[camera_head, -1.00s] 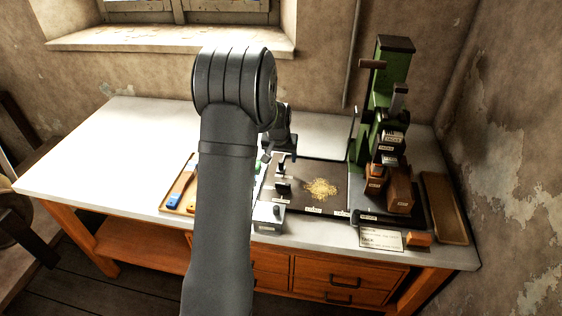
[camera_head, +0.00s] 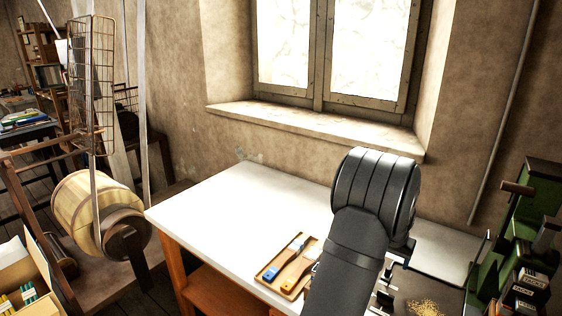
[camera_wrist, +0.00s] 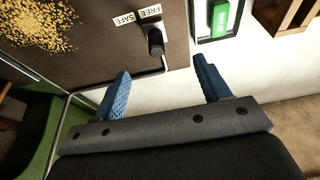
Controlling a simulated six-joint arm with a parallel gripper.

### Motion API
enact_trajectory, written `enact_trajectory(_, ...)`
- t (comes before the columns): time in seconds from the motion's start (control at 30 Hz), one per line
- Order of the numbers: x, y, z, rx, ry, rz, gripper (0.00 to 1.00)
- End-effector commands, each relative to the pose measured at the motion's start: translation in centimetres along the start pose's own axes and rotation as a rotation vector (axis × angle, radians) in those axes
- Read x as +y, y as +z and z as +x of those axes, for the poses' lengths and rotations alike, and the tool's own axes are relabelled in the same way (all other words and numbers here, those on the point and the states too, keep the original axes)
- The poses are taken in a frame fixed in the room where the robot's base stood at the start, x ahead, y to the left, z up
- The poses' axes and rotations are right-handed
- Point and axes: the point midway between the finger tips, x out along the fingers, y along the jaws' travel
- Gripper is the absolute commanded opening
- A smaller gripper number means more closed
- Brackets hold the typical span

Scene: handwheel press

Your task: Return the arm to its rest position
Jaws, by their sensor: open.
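My gripper (camera_wrist: 165,92) shows in the wrist view with its two blue fingers spread apart and nothing between them. Beyond the fingertips is a black knob (camera_wrist: 155,40) beside a "FREE / SAFE" label (camera_wrist: 138,15) on a dark board. In the head view my arm crosses the lower right of the picture and hides part of the bench; my gripper cannot be seen there. The green press (camera_head: 520,235) stands at the right edge, partly cut off. A dark board (camera_head: 405,288) with yellow shavings (camera_head: 427,307) lies left of it.
The white bench (camera_head: 245,205) is bare on its left. A wooden tray (camera_head: 270,278) holds brushes beside my arm. The wrist view shows a green block (camera_wrist: 219,18) and a wooden box (camera_wrist: 288,22) near the fingers. A window sill (camera_head: 320,130) runs behind.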

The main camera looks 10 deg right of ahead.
Motion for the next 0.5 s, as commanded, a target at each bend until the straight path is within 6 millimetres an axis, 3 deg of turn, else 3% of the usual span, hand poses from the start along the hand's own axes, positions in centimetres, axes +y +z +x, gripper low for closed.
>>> enact_trajectory(0.3,0.0,1.6,5.1,-0.002,0.000,0.000,0.69)
enact_trajectory(0.5,1.8,1.5,4.9,0.000,0.001,0.001,0.69)
